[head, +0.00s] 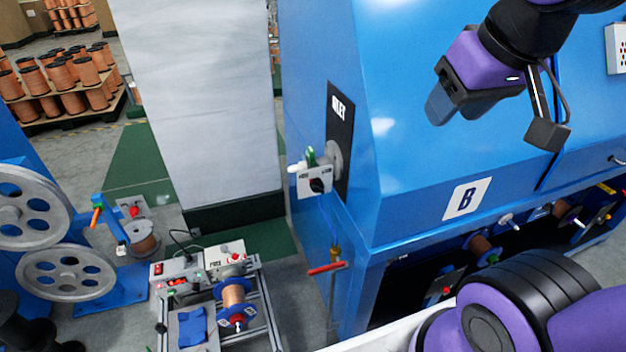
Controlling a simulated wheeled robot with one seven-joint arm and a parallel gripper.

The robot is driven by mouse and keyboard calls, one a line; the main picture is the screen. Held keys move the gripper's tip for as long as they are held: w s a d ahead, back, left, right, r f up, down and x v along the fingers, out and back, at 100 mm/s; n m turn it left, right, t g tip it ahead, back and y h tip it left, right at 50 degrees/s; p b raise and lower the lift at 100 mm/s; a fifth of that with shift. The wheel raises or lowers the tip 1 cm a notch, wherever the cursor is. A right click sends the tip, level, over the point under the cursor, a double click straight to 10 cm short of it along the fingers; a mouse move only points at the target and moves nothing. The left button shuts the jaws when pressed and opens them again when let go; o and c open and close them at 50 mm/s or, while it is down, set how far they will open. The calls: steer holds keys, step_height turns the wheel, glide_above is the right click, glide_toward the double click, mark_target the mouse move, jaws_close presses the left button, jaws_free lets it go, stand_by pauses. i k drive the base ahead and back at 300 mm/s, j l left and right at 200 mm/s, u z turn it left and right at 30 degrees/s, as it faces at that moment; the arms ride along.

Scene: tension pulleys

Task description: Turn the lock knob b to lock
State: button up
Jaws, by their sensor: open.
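My gripper (458,100) is at the upper right, in front of the machine's blue face. It is open and empty, well to the right of the knob and above it, touching nothing that I can see.
A red-handled lever (327,268) sits below the knob box. A metal-framed bench (205,300) with control boxes and a copper spool stands at lower left. Grey pulley wheels (65,272) are at far left. A pale column (200,100) stands behind. Space before the machine's upper face looks clear.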

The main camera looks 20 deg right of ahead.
mark_target(316, 185)
steer(key=k+j, duration=0.1)
steer(key=j, duration=0.25)
steer(key=k+j, duration=0.15)
steer(key=j, duration=0.2)
steer(key=k+j, duration=0.1)
steer(key=j, duration=0.25)
steer(key=k+j, duration=0.15)
steer(key=j, duration=0.2)
steer(key=i+z, duration=0.05)
